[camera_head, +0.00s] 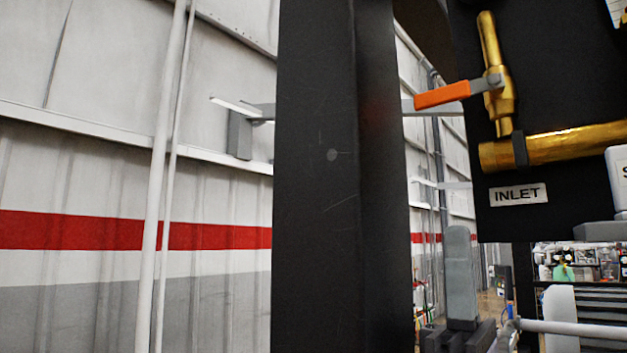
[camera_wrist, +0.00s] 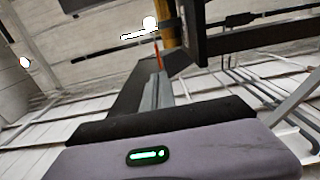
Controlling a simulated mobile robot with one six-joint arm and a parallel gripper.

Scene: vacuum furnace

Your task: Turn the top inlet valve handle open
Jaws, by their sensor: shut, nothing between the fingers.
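The orange inlet valve handle (camera_head: 441,96) points left and slightly down from the upright brass valve (camera_head: 500,95) in the head view. The INLET label (camera_head: 517,194) is below it on the black panel. My gripper (camera_head: 459,232) points upward with its fingers together and empty. It appears below the handle in the head view, with a clear gap. In the wrist view, my gripper (camera_wrist: 156,78) points toward a thin orange strip (camera_wrist: 158,56), which looks like the handle edge-on, beside the brass pipe (camera_wrist: 168,25). Contact is not visible; depth is hard to judge.
A wide black post (camera_head: 330,180) stands left of the handle in the head view. The black panel (camera_head: 560,70) and a horizontal brass pipe (camera_head: 575,145) lie to the right. Black frame beams (camera_wrist: 245,44) cross the upper wrist view. Open space shows between post and panel.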

